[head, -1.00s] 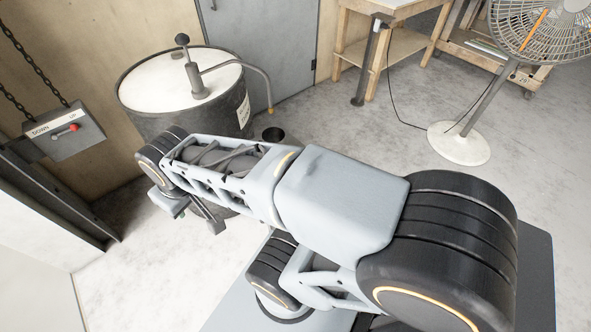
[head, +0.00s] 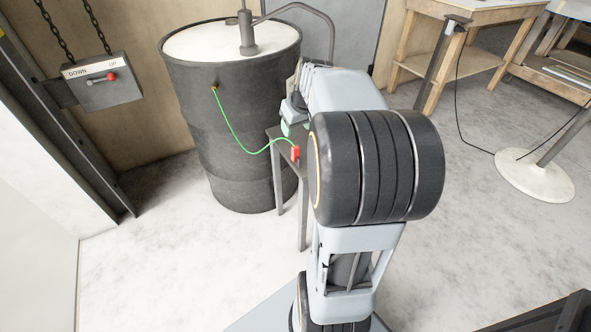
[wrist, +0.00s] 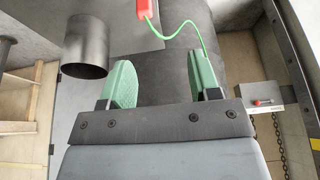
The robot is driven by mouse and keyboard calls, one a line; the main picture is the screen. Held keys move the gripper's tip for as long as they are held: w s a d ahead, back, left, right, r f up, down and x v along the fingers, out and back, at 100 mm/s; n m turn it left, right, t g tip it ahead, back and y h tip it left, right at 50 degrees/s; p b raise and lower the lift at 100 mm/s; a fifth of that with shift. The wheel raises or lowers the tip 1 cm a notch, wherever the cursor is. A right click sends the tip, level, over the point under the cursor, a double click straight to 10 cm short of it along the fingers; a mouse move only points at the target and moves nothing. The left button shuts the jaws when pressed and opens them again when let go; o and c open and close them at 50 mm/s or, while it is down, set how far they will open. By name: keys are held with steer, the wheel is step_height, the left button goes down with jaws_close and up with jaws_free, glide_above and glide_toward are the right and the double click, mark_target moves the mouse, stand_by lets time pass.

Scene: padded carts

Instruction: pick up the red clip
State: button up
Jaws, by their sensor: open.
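The red clip (head: 295,153) is at the edge of a small grey table (head: 277,131), with a green cable (head: 236,142) running from it to the dark drum. In the wrist view, the red clip (wrist: 145,9) shows at the top edge, partly cut off, with the green cable (wrist: 188,25) curving from it. My gripper (wrist: 165,78) is open, its two green pads apart with nothing between them. The clip lies beyond the fingertips in that view. In the head view, my arm hides most of my gripper and table.
The large dark drum (head: 235,125) with a white lid stands behind the table. A dark cylinder (wrist: 85,48) is close to the left pad in the wrist view. A wall control box (head: 105,90) is at left. Open floor (head: 170,270) lies in front.

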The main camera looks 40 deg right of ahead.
mark_target(295, 147)
steer(key=w+d+f+b, duration=0.1)
steer(key=f, duration=0.2)
steer(key=w+d+f+b, duration=0.1)
steer(key=f, duration=0.2)
steer(key=w+d+f+b, duration=0.1)
steer(key=f, duration=0.2)
steer(key=shift+b+x, duration=1.65)
steer(key=shift+x, duration=1.7)
steer(key=shift+w+r, duration=0.1)
steer(key=shift+r, duration=0.05)
steer(key=c, duration=1)
